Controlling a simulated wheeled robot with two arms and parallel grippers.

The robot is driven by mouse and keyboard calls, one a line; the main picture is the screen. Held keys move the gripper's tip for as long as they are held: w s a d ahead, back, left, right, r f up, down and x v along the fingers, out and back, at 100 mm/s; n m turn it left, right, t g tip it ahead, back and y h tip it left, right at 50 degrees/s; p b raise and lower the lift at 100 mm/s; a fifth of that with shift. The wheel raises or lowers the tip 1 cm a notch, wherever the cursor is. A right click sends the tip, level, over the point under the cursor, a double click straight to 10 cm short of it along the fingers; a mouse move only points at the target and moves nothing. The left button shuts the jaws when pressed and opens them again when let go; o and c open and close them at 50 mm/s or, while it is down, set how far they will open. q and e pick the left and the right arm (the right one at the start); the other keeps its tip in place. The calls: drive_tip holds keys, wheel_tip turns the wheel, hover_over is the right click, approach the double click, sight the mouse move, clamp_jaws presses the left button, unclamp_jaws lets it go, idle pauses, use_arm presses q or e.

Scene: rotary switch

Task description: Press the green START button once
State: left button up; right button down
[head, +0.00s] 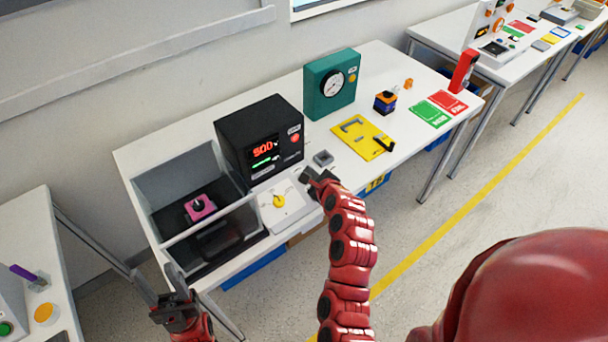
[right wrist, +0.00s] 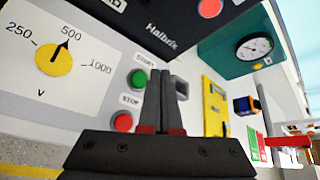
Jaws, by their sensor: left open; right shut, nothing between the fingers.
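The green START button (right wrist: 138,78) shows in the right wrist view, on a white panel under the label START. The red STOP button (right wrist: 123,121) is below it. My right gripper (right wrist: 168,78) is shut and empty; its fingertips appear just right of the START button in that view, and I cannot tell the gap in depth. In the head view my right gripper (head: 318,178) is at the right end of the white panel (head: 296,210), and neither button can be made out there. My left gripper (head: 174,288) is open and empty in front of the table's left end.
A yellow knob (right wrist: 54,59) on the panel points near 500. A black box with a red display (head: 262,140) stands behind. A clear-sided case (head: 160,190) holding a pink item (head: 200,208) is to the left. A small grey block (head: 323,158) lies behind my right gripper.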

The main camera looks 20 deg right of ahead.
drive_tip(key=r, duration=0.1)
drive_tip(key=r+p, duration=0.1)
drive_tip(key=shift+s+d+r, duration=0.15)
drive_tip(key=shift+s+r, duration=0.25)
idle(0.6)
